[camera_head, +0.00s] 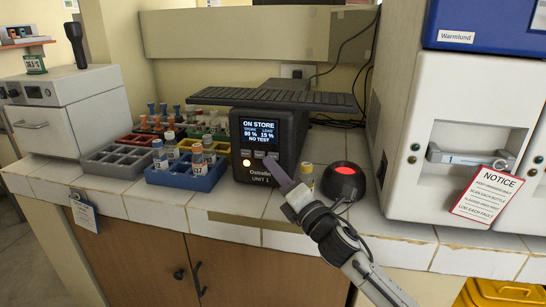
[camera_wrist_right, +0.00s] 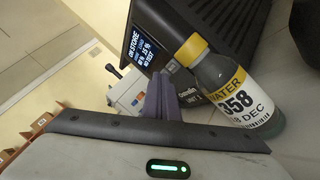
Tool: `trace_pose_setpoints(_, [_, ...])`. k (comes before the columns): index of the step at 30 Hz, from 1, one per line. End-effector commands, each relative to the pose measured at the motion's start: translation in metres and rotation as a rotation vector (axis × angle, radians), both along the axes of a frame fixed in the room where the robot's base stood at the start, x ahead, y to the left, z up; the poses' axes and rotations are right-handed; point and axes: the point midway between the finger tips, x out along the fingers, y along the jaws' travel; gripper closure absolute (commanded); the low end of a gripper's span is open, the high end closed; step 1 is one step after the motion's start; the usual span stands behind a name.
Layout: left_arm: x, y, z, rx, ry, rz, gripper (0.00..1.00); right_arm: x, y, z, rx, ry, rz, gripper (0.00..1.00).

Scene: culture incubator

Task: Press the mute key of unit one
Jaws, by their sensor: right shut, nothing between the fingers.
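Unit one (camera_head: 262,188) is a black box on the white tiled counter, marked "UNIT 1". Its lit screen (camera_head: 259,132) reads "ON STORE" and "NO TEST". Below the screen are a glowing yellow round button (camera_head: 246,162) and a row of small grey keys (camera_head: 259,154); their markings are too small to read, so I cannot tell which is mute. My right gripper (camera_head: 272,164) is shut and empty, its purple fingertips at the right end of the key row. Whether they touch is unclear. The wrist view shows the fingers (camera_wrist_right: 168,92) before the unit's front (camera_wrist_right: 185,60). My left gripper is out of view.
A yellow-capped bottle (camera_head: 306,177) labelled "WATER 358" (camera_wrist_right: 238,95) stands close right of my gripper. Beside it is a black dome (camera_head: 343,186) glowing red. Colored racks (camera_head: 187,178) with vials stand left of the unit. A white incubator (camera_head: 452,110) stands right.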

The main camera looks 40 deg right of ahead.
Motion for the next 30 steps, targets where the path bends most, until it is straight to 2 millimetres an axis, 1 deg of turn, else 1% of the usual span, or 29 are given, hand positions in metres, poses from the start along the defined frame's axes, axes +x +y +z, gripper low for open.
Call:
trace_pose_setpoints(10, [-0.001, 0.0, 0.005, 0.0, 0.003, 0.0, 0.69, -0.022, 0.026, 0.0, 0.002, 0.002, 0.002, 1.0])
trace_pose_setpoints(15, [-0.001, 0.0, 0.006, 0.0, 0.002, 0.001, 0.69, -0.03, 0.035, 0.0, 0.001, 0.0, 0.001, 1.0])
trace_pose_setpoints(30, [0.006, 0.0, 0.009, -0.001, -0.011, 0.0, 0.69, -0.031, 0.037, 0.0, 0.0, 0.0, 0.0, 1.0])
